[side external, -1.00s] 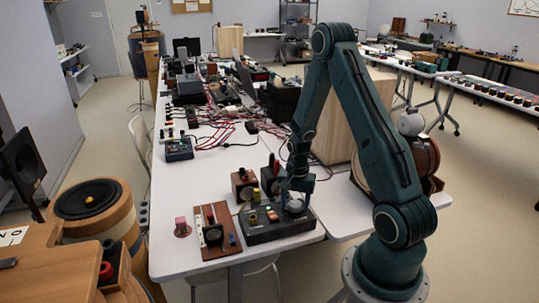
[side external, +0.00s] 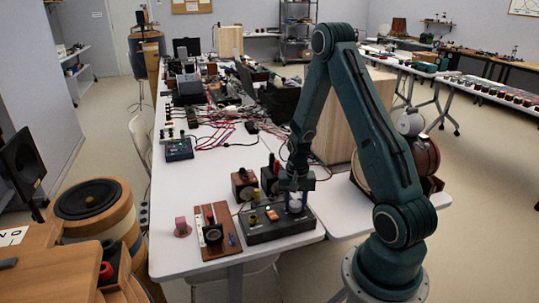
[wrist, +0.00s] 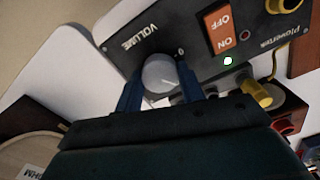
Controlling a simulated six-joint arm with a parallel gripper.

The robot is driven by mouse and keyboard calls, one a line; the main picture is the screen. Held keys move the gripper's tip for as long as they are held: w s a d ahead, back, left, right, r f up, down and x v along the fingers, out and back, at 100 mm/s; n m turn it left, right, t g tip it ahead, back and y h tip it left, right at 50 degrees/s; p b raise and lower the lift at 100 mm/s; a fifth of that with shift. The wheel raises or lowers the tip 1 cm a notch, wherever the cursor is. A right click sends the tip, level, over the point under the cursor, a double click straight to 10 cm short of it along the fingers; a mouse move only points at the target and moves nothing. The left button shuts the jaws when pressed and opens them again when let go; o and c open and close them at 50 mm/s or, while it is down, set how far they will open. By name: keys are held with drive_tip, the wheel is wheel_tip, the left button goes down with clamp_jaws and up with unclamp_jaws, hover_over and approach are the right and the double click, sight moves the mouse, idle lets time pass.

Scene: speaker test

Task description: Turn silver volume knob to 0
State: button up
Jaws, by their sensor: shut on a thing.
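The silver volume knob (wrist: 159,74) sits on the black amplifier panel (wrist: 130,45), beside printed "VOLUME" and a "0" mark. My gripper (wrist: 159,82) points down at the panel with its two blue fingers on opposite sides of the knob, shut on it. A faint pale line shows on the knob, but I cannot clearly tell which mark it points to. In the side view my gripper (side external: 296,200) is over the right part of the black box (side external: 262,235), and the fingers partly hide the knob.
An orange ON/OFF switch (wrist: 222,30) and a lit green light (wrist: 228,61) are on the panel. A yellow connector (wrist: 257,94) with a cable is close by on the right.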

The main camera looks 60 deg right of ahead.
sight(295, 203)
drive_tip(key=n, duration=0.6)
drive_tip(key=shift+n, duration=0.3)
drive_tip(key=n, duration=0.6)
idle(0.3)
drive_tip(key=o, duration=1)
drive_tip(key=shift+c, duration=0.2)
drive_tip(key=shift+r, duration=0.2)
wheel_tip(295, 203, up, 14)
drive_tip(key=shift+f, duration=0.25)
